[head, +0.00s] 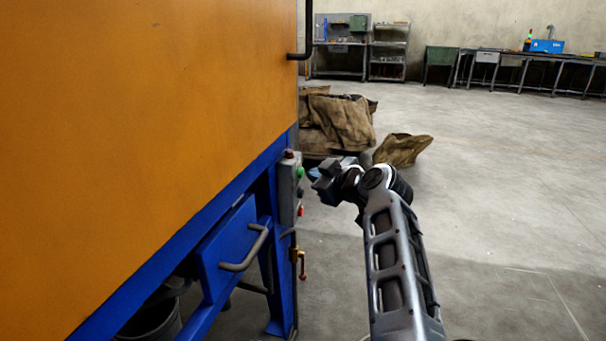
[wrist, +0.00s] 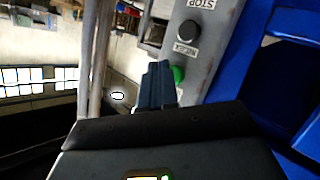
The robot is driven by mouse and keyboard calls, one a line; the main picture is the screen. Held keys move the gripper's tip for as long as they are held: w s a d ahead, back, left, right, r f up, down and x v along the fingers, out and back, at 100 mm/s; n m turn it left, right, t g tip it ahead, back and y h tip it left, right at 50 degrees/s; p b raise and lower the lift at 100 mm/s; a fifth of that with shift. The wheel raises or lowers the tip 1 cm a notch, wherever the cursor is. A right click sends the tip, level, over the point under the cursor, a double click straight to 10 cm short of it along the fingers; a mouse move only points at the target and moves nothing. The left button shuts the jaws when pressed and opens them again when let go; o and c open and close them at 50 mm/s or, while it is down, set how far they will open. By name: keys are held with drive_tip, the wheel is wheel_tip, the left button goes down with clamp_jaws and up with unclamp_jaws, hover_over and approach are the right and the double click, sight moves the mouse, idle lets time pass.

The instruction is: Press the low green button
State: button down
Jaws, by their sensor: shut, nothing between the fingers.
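A grey control box (head: 288,188) is fixed to the blue frame of the orange machine. In the head view a green button (head: 300,172) sticks out from its right face. In the wrist view a green button (wrist: 179,74) shows on the grey panel (wrist: 205,65), partly hidden by my fingers. My gripper (head: 313,174) is shut and empty, just right of the box at about the green button's height. In the wrist view its dark fingertips (wrist: 160,64) overlap the button's left edge. I cannot tell whether they touch it.
A black button (wrist: 188,30) with labels sits on the same panel. A red button (head: 300,211) is lower on the box, and a red knob (head: 290,154) is on top. A grey handle (head: 247,248) protrudes from the blue machine. Brown sacks (head: 340,120) lie behind; floor to the right is clear.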

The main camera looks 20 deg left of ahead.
drive_tip(key=shift+a, duration=0.45)
idle(0.6)
drive_tip(key=shift+d, duration=0.1)
drive_tip(key=shift+d+b, duration=0.3)
drive_tip(key=shift+d, duration=0.45)
drive_tip(key=shift+w+d, duration=0.2)
drive_tip(key=shift+d, duration=2.3)
